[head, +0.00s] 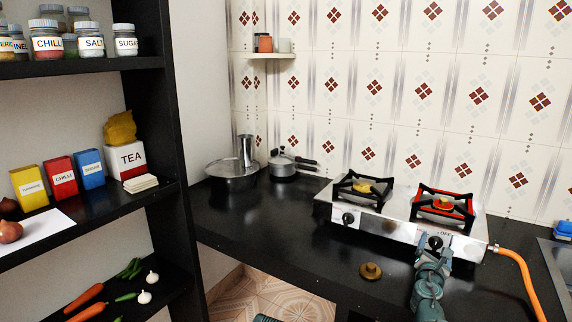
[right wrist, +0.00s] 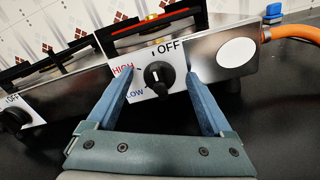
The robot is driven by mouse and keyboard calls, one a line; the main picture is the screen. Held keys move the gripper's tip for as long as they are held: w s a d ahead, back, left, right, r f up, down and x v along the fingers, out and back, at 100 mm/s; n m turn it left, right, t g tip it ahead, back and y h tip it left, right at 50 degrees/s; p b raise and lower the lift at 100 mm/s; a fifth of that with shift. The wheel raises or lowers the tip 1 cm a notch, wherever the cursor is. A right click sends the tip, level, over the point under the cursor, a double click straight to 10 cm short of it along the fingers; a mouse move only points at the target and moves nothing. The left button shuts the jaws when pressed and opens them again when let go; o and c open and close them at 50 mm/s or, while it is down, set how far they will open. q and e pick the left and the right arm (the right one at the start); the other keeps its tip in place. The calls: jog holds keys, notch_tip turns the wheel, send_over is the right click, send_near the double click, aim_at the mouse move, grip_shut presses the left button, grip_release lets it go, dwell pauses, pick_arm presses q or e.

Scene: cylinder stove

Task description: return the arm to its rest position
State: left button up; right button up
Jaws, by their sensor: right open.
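My right gripper (head: 433,250) is at the front of the steel gas stove (head: 390,224), by its right knob (head: 435,243). In the right wrist view my open fingers (right wrist: 160,80) stand to either side of that black knob (right wrist: 158,77), with space between each finger and the knob. The knob's white mark points roughly up, near the OFF label; HIGH and LOW are on its left. My left gripper does not show; only a small teal piece of mine shows at the bottom edge of the head view.
A brass-coloured round piece (head: 371,271) lies on the black counter (head: 290,245) before the stove. An orange hose (head: 520,270) runs from the stove's right side. A pan (head: 231,177) and a cooker (head: 283,166) stand at the back left. A dark shelf (head: 160,120) with jars is at left.

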jog(key=shift+n, duration=1.2)
jog(key=shift+a, duration=0.1)
